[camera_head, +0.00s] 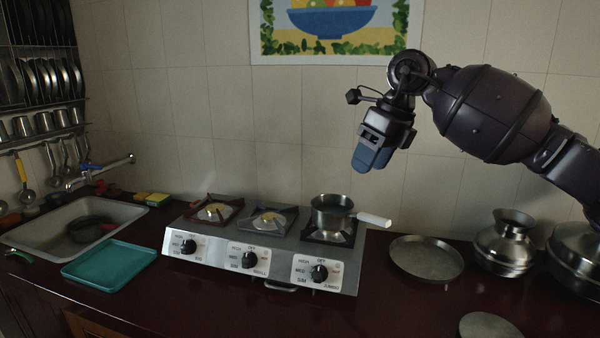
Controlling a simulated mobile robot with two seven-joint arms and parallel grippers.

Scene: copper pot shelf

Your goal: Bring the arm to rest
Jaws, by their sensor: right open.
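My right arm comes in from the right edge, raised above the counter. My right gripper (372,155) points down in front of the tiled wall, above and to the right of the small metal pot (331,213). It is open, holds nothing that I can see, and touches nothing. Its blue fingers overlap in this view, so the gap between them is hard to see. My left gripper is not in view.
A three-burner stove (262,265) stands mid-counter; the pot with its white handle (374,220) sits on the right burner. A round tray (427,258) and a metal vessel (505,243) stand right. A teal tray (110,265) and sink (68,233) are left.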

